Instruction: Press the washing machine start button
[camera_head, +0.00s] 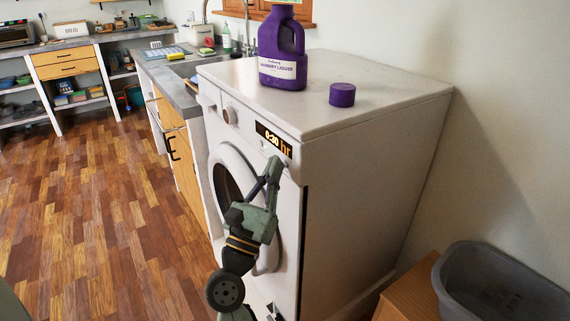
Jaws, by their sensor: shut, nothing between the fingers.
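The white washing machine (370,190) stands in the middle of the view, its front facing left. Its panel has a round dial (230,115) and a lit display (273,139) reading "0:30 hr". The round door (221,165) below looks closed and is partly covered by my arm. My gripper (273,167) is shut and empty, its fingertips at the panel's right end, just below the display. The start button cannot be told apart here; the fingertips may cover it. I cannot tell whether they touch the panel.
A purple detergent bottle (282,50) and a purple cap (342,95) stand on the machine's top. A grey basin (500,290) sits at the lower right beside a wooden piece (410,299). The wooden floor (90,210) on the left is clear.

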